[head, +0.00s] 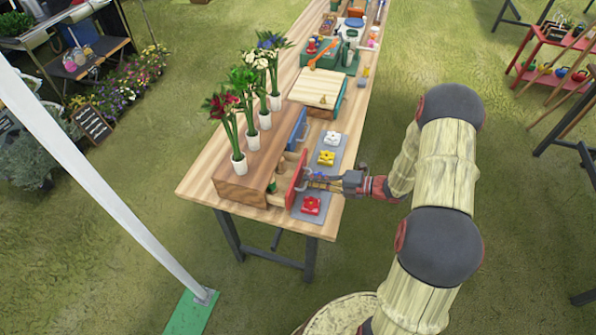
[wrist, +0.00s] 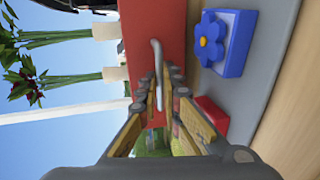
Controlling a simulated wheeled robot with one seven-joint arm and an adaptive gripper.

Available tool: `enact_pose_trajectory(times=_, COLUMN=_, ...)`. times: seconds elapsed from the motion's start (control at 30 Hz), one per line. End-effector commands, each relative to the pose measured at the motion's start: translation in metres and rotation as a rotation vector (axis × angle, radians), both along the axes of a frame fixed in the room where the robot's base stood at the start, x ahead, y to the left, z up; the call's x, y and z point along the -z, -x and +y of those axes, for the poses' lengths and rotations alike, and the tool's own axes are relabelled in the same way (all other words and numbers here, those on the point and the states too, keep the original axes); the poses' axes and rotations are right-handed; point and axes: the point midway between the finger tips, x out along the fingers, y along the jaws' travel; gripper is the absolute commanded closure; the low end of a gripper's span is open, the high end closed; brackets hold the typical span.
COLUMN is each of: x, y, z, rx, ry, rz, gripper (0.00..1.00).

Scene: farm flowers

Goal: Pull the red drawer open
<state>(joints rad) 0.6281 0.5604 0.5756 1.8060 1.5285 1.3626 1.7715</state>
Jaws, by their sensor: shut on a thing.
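The red drawer (head: 296,178) is the near one in a wooden cabinet (head: 240,182) on the table. Its front stands out from the cabinet, and a pale drawer side shows behind it, so it is partly open. Its red front also fills the middle of the wrist view (wrist: 137,35). A grey bar handle (wrist: 156,50) stands on that front. My gripper (head: 312,180) reaches in from the right and is shut on the handle. A small dark green thing (head: 272,187) shows in the drawer gap.
A blue drawer (head: 297,130) sits beside the red one. A grey mat (head: 296,214) in front holds red (head: 311,205), yellow (head: 326,158) and white (head: 331,138) flower blocks. A blue flower block (wrist: 225,42) shows close to the handle in the wrist view. Vases stand on the cabinet.

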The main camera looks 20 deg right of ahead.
Motion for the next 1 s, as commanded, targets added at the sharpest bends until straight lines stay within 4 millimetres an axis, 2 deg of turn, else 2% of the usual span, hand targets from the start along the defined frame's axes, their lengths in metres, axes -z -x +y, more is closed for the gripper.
enact_pose_trajectory(times=0.1, x=-0.003, y=0.016, z=-0.023, rx=0.006, ry=-0.001, rz=0.003, gripper=1.00)
enact_pose_trajectory(times=0.23, x=-0.002, y=0.027, z=-0.038, rx=0.003, ry=0.000, rz=0.002, gripper=1.00)
enact_pose_trajectory(times=0.63, x=0.001, y=0.032, z=-0.044, rx=0.000, ry=-0.001, rz=0.001, gripper=1.00)
enact_pose_trajectory(times=0.67, x=0.001, y=0.032, z=-0.044, rx=0.000, ry=-0.001, rz=0.001, gripper=0.93)
enact_pose_trajectory(times=1.0, x=0.000, y=0.032, z=-0.044, rx=0.000, ry=0.000, rz=0.000, gripper=0.75)
